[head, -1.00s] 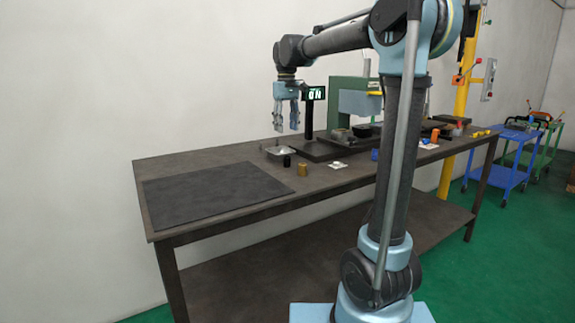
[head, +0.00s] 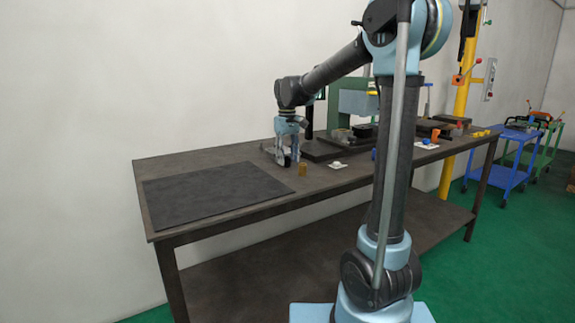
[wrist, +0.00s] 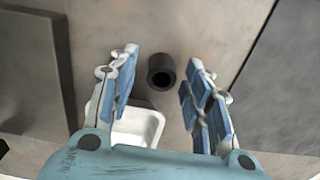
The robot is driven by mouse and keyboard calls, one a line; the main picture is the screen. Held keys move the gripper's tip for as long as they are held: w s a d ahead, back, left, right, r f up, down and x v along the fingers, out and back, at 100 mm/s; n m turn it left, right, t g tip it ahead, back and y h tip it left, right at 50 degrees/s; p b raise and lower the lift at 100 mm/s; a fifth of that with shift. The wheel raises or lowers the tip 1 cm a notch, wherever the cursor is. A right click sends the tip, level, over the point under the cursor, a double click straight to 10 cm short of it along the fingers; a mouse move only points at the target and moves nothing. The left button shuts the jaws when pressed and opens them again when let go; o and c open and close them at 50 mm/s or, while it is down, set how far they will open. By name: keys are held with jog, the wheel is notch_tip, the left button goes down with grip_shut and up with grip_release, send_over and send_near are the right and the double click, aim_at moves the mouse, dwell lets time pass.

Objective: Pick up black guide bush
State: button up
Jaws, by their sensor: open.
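The black guide bush (wrist: 161,70) is a short dark hollow cylinder standing upright on the table in the wrist view. My gripper (wrist: 160,80) is open, with its blue-padded fingers spread on either side of the bush. The bush lies between the fingertip lines, and no finger touches it in that view. In the head view, my gripper (head: 286,158) is low over the table, and the bush shows only as a small dark patch (head: 285,160) between the fingers.
A white tray (wrist: 139,126) lies close behind the bush, partly under my gripper. A dark mat (head: 215,194) covers the table's left part. A press-like machine with dark bases stands to the right.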

jog(key=shift+f, duration=0.45)
grip_shut()
jog(key=shift+r, duration=0.1)
